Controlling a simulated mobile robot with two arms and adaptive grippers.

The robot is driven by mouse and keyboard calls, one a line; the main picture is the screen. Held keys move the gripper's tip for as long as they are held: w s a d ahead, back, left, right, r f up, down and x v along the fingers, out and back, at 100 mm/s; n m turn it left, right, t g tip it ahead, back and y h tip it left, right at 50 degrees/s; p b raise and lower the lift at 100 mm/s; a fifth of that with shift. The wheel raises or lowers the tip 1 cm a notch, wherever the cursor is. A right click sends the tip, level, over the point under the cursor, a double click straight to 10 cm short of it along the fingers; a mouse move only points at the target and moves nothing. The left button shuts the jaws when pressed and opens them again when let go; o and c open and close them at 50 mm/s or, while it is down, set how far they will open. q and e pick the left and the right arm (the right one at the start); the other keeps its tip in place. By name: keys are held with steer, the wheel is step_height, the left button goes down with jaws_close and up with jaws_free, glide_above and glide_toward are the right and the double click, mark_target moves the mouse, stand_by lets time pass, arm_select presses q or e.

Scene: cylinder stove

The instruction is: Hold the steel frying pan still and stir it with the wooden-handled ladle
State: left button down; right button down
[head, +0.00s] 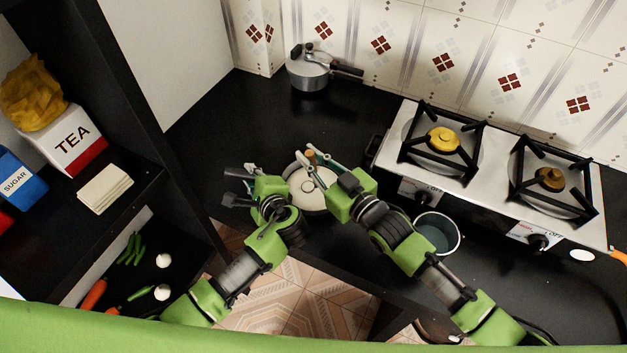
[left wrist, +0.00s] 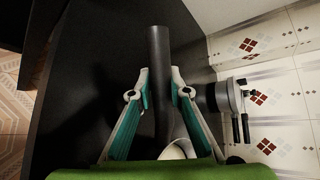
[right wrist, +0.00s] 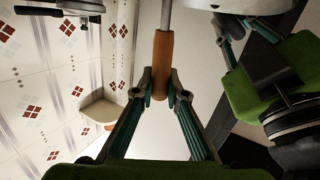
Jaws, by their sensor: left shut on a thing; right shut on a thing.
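The steel frying pan (head: 322,203) sits on the black counter between my two grippers, partly covered by them. Its dark handle (left wrist: 158,50) points away from the pan in the left wrist view. My left gripper (left wrist: 161,88) is shut around that handle. The wooden-handled ladle (right wrist: 162,62) is held by its orange-brown handle in my right gripper (right wrist: 160,88). Its metal shaft runs on from the wood toward the pan, whose rim shows at the top of the right wrist view (right wrist: 245,5). In the head view the ladle's handle top (head: 311,156) is above the pan. The ladle's bowl is not clearly visible.
A gas stove (head: 446,190) stands right of the pan. A blue-grey pot (head: 458,237) is on the counter near my right arm. A pressure cooker (head: 307,76) stands by the back wall. A shelf with a tea box (head: 72,140) is at left. The counter behind the pan is clear.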

steer(key=shift+r, duration=4.1)
steer(key=w+d+r+m, duration=0.1)
steer(key=d+r, duration=1)
steer(key=shift+d+t, duration=0.2)
steer(key=shift+t, duration=0.1)
steer(key=shift+a, duration=0.1)
